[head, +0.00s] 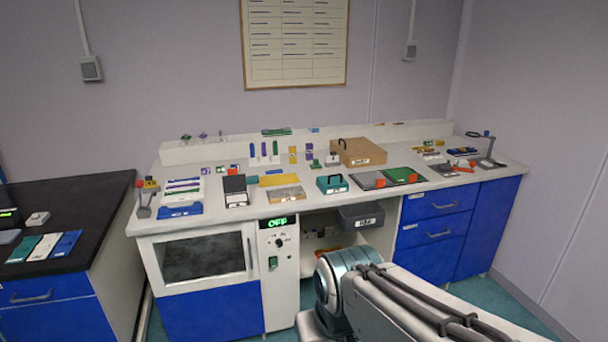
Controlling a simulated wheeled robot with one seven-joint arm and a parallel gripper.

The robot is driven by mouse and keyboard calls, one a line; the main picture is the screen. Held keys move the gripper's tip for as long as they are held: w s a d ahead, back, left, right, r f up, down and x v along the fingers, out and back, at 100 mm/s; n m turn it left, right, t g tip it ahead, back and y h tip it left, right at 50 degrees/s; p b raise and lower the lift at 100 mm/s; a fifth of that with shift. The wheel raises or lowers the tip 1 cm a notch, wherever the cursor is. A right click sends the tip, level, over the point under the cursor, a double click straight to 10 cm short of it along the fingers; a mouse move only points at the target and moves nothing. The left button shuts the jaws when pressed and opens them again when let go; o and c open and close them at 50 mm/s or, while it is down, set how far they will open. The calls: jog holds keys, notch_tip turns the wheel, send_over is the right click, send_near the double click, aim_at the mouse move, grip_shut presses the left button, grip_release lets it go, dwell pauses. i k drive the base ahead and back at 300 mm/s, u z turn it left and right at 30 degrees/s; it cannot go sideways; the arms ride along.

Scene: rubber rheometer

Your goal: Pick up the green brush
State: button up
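I cannot make out for certain which thing is the green brush; the green items are small at this distance. A small green piece (314,164) stands near the middle of the white bench, left of a cardboard-brown box. A slim upright green item (275,148) stands to its left in a row with blue ones. A flat green item (276,132) lies on the raised back ledge. My arm shows at the lower right, in front of the bench, but my gripper is out of view.
The white bench (235,222) holds trays, mats and many small tools. The brown box (361,153) and a teal box (332,184) stand near the middle. A grey bin (361,216) sits under the worktop. A black-topped bench (80,205) is at the left.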

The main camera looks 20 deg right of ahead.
aim_at(317, 166)
jog(key=z, duration=0.6)
jog(key=i, duration=0.7)
jog(key=z, duration=0.35)
jog(key=i, duration=1.25)
jog(key=u, duration=1.2)
jog(key=i, duration=0.75)
jog(key=u, duration=0.7)
